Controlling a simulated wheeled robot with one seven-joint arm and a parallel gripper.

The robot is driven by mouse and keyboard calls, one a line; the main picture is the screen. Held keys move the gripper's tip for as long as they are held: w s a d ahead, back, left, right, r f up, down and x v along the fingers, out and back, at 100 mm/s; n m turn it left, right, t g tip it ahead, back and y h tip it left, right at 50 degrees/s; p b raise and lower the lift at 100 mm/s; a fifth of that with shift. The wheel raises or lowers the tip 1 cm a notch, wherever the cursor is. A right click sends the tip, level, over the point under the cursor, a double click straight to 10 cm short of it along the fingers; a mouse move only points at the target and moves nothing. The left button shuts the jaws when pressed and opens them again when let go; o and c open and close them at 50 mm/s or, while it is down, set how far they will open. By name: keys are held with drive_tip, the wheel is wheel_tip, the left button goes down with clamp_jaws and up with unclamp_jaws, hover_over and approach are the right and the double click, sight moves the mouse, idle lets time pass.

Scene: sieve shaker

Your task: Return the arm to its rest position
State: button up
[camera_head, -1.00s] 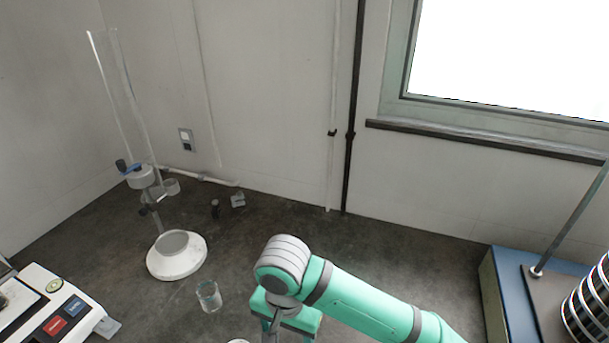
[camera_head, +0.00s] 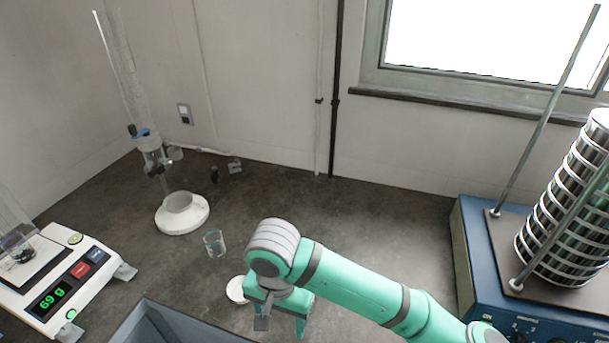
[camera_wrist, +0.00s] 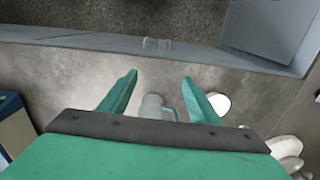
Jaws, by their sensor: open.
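My gripper (camera_head: 283,318) is at the lower middle of the head view, at the end of my green arm, pointing down over the dark bench. In the wrist view its two green fingers (camera_wrist: 158,80) are spread apart with nothing held between the tips. A small grey thing with a thin loop (camera_wrist: 154,106) shows beyond and between the fingers; I cannot tell what it is. A white round dish (camera_head: 237,289) lies just left of my gripper, partly hidden by it in the head view.
A grey open bin (camera_head: 172,318) stands at the bottom edge. The sieve shaker (camera_head: 470,255) with its sieve stack (camera_head: 563,215) is at right. A glass beaker (camera_head: 214,243), a white-based stand (camera_head: 182,216) and a scale reading 69 g (camera_head: 50,299) are at left. The back middle bench is clear.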

drive_tip(key=w+a+r+t+y, duration=0.25)
drive_tip(key=a+y, duration=0.25)
drive_tip(key=a, duration=0.3)
drive_tip(key=w+a+r+t+y, duration=0.1)
drive_tip(key=a+r+t+y, duration=0.25)
drive_tip(key=a, duration=0.45)
drive_tip(key=w+a+r+t+y, duration=0.2)
drive_tip(key=a+r+t+y, duration=0.15)
drive_tip(key=a+y, duration=0.4)
drive_tip(key=s+d+f+m+t+h, duration=0.3)
drive_tip(key=s+d+f+h, duration=0.1)
drive_tip(key=d+f+h, duration=0.3)
drive_tip(key=s+d+f+m+t+h, duration=0.3)
drive_tip(key=d+f+t+h, duration=0.15)
drive_tip(key=d+f, duration=0.3)
drive_tip(key=s+d+f+n+h, duration=0.1)
drive_tip(key=s+d+n, duration=0.2)
drive_tip(key=s, duration=0.4)
drive_tip(key=s+d+f+n+g+h, duration=0.1)
drive_tip(key=s+d+f+n+h, duration=0.1)
drive_tip(key=s+d, duration=0.4)
drive_tip(key=s+d+f+n+h, duration=0.1)
drive_tip(key=s+d+n, duration=0.3)
drive_tip(key=s, duration=0.5)
drive_tip(key=shift+s+d+f+n+g, duration=0.3)
drive_tip(key=shift+s+d+f+n, duration=0.15)
drive_tip(key=shift+f, duration=0.1)
